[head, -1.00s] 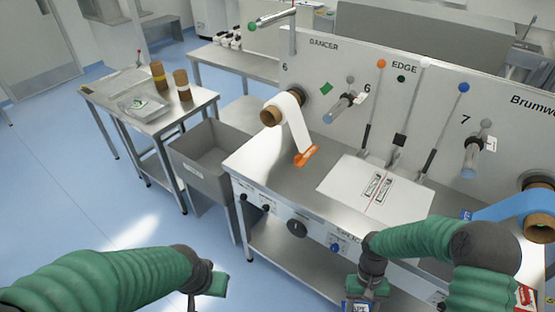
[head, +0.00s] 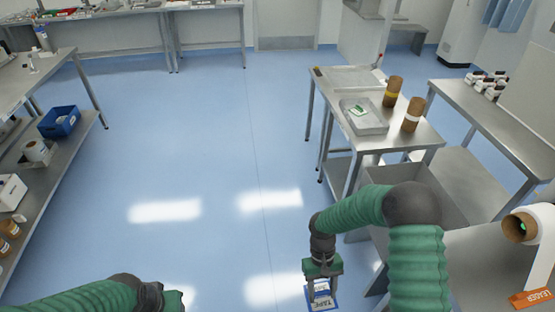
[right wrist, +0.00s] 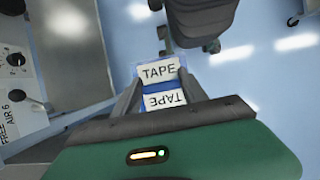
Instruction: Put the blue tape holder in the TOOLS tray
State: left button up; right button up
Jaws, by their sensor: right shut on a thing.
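The blue tape holder (head: 321,294) has white labels, and TAPE is readable on them in the right wrist view (right wrist: 163,85). My right gripper (head: 322,282) is shut on it and holds it above the blue floor; the fingers flank it in the right wrist view. A grey tray (head: 376,128) with a clear bag and a green item stands on the steel table to the right, beyond the gripper. I cannot read TOOLS on it. My left gripper (head: 174,299) is at the bottom edge, partly cut off; its jaws cannot be made out.
Two brown rolls stand on the steel table (head: 420,137) beside the tray. A grey bin (head: 385,175) is partly behind my right arm. The machine's worktop is at the lower right. A shelf bench with a blue bin (head: 60,122) is at the left. The floor between is clear.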

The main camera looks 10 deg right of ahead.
aim_at(367, 125)
jog(key=i+l, duration=0.15)
jog(key=i, duration=0.6)
jog(key=i+l, duration=0.15)
jog(key=i, duration=0.65)
jog(key=i+l, duration=0.15)
jog(key=i, duration=0.6)
jog(key=i+j+z, duration=0.1)
jog(key=i+z, duration=0.2)
jog(key=i, duration=0.3)
jog(key=i+j+z, duration=0.35)
jog(key=i, duration=0.2)
jog(key=i+j+z, duration=0.3)
jog(key=i, duration=0.25)
jog(key=i+l+z, duration=0.1)
jog(key=z, duration=0.25)
jog(key=i+l+z, duration=0.1)
jog(key=z, duration=0.25)
jog(key=i+z, duration=0.35)
jog(key=k, duration=0.1)
